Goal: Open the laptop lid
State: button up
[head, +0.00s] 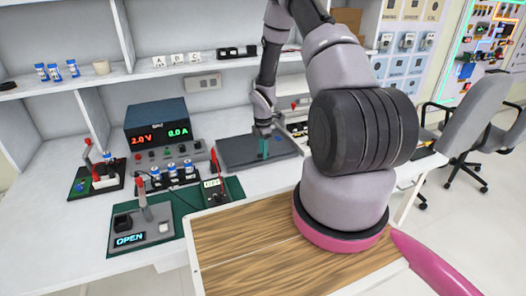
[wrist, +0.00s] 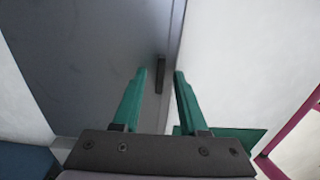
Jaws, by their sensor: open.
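The laptop is a flat dark grey slab (head: 235,154), closed, on the white bench beside the power supply. In the wrist view its grey lid (wrist: 85,60) fills the left side, with a small dark tab (wrist: 162,74) at its edge. My gripper (head: 264,148) is over the laptop in the head view. In the wrist view my gripper (wrist: 160,72) is open, its two green fingers apart, with the tab showing between the fingertips. Nothing is held. I cannot tell whether the fingers touch the lid. My arm hides part of the bench to the right.
A power supply (head: 157,127) with a red and green display stands left of the laptop. A green board (head: 141,229) with an OPEN display and a battery holder (head: 174,177) are on the left. A wooden surface (head: 240,240) lies in front. A shelf (head: 150,69) runs above.

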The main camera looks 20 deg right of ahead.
grip_shut()
dwell(1.3)
